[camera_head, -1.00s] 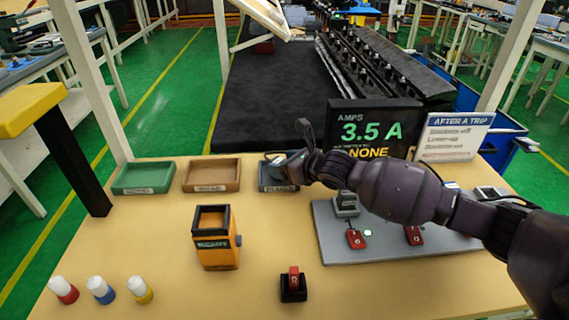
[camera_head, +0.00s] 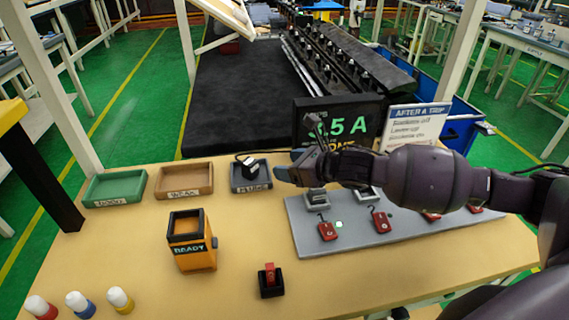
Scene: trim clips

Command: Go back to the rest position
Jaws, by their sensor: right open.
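My right arm comes in from the right edge, and its open gripper (camera_head: 298,150) is above the table, just right of the grey tray labelled PLUGS (camera_head: 238,186). A black plug-like piece with a pale part (camera_head: 247,164) lies in that tray, apart from the gripper. The jaws look empty. My left gripper is not in view.
A green tray (camera_head: 90,190) and a brown tray (camera_head: 163,193) stand left of the grey one. An orange box reading READY (camera_head: 195,262), a black holder with a red piece (camera_head: 271,290) and three capped bottles (camera_head: 76,301) stand nearer. The table between them is clear.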

